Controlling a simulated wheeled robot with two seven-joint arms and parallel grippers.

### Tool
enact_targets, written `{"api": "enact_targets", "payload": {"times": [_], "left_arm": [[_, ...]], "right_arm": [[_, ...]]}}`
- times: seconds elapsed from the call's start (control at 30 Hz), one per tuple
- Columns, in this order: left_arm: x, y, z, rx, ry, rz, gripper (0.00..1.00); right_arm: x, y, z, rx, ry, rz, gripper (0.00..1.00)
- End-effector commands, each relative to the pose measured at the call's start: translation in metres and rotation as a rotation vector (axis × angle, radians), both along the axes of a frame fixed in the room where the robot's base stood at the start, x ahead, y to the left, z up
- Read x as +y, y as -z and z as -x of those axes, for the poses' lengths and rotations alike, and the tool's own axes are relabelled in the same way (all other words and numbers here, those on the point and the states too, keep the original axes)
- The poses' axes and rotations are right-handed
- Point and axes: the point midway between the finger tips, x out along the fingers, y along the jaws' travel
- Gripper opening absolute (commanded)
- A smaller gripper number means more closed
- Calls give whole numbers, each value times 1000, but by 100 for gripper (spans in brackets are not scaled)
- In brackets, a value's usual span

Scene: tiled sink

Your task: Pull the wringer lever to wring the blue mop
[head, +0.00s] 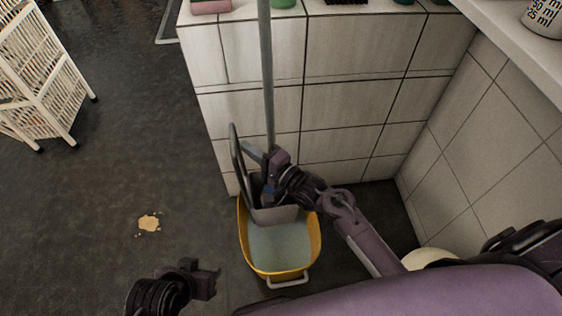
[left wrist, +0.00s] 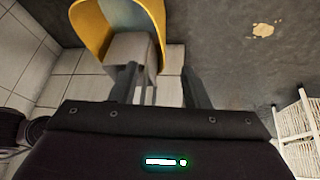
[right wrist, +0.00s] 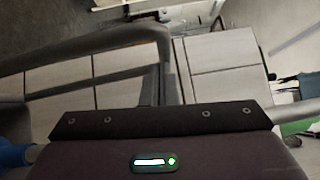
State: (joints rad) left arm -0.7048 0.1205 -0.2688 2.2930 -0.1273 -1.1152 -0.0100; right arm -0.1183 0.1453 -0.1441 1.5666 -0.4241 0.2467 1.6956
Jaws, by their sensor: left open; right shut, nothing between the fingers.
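The yellow bucket (head: 313,246) stands on the dark floor, with the grey wringer (head: 275,215) at its far side. The wringer's dark loop-shaped lever (head: 236,158) rises at the left; it crosses the right wrist view (right wrist: 85,44). The mop's grey pole (head: 267,80) stands upright; a little blue of the mop (right wrist: 12,154) shows in the right wrist view, the rest being hidden. My right gripper (head: 256,156) is shut and empty, close to the lever; I cannot tell whether they touch. My left gripper (head: 212,277) is open and empty, left of the bucket.
A tiled counter wall (head: 350,105) stands right behind the bucket, with a side wall (head: 480,150) at the right. A yellowish spill (head: 149,223) lies on the floor at the left. A white rack (head: 40,80) stands at upper left. The floor between is clear.

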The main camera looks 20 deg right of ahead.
Motion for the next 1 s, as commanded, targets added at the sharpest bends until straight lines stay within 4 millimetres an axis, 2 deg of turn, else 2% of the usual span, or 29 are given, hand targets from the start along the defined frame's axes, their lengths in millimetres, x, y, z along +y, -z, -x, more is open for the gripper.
{"api": "enact_targets", "payload": {"times": [0.43, 0.6, 1.0], "left_arm": [[20, -4, 6, 89, -31, -59, 42], [23, -2, 8, 110, -36, -69, 42], [23, -2, 8, 109, -37, -69, 42]], "right_arm": [[-39, 1, 58, 0, 1, 1, 0], [-44, 2, 65, -1, 1, 0, 0], [-44, 2, 66, -1, 1, 0, 0]]}}
